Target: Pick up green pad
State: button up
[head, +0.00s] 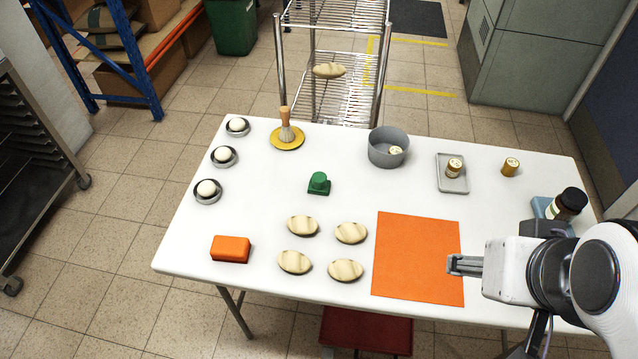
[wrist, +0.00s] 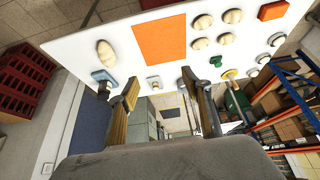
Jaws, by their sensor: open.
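The green pad (head: 319,184) is a small green block with a rounded knob on top. It stands on the white table left of the middle in the head view. It also shows small in the wrist view (wrist: 215,61), near the upper right. My gripper (head: 465,265) is open and empty, over the right part of the orange mat (head: 418,250), well to the right of the green pad. In the wrist view its fingers (wrist: 158,85) stand wide apart with nothing between them.
Several striped oval loaves (head: 303,226) and an orange block (head: 231,249) lie in front of the pad. A brush on a yellow plate (head: 275,143) stands behind it, a grey pot (head: 373,150) behind right. A dark jar (head: 570,203) stands at the right edge. Table (head: 250,185) around the pad is bare.

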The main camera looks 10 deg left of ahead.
jog(key=shift+w, duration=0.1)
jog(key=w+a+f+n+t+y, duration=0.1)
jog(key=w+a+f, duration=0.25)
jog(key=w, duration=0.45)
jog(key=w+a+f+t, duration=0.1)
jog(key=w+a+f, duration=0.25)
jog(key=w, duration=0.45)
jog(key=w+a+f+n+t+y, duration=0.1)
jog(key=w+a+f+t, duration=0.15)
jog(key=w+a, duration=0.45)
jog(key=n+t+y, duration=0.2)
jog(key=t+y, duration=0.1)
send_near(321, 181)
jog(key=shift+r+g, duration=0.25)
jog(key=shift+r, duration=0.05)
jog(key=shift+w, duration=0.1)
jog(key=shift+x, duration=2.95)
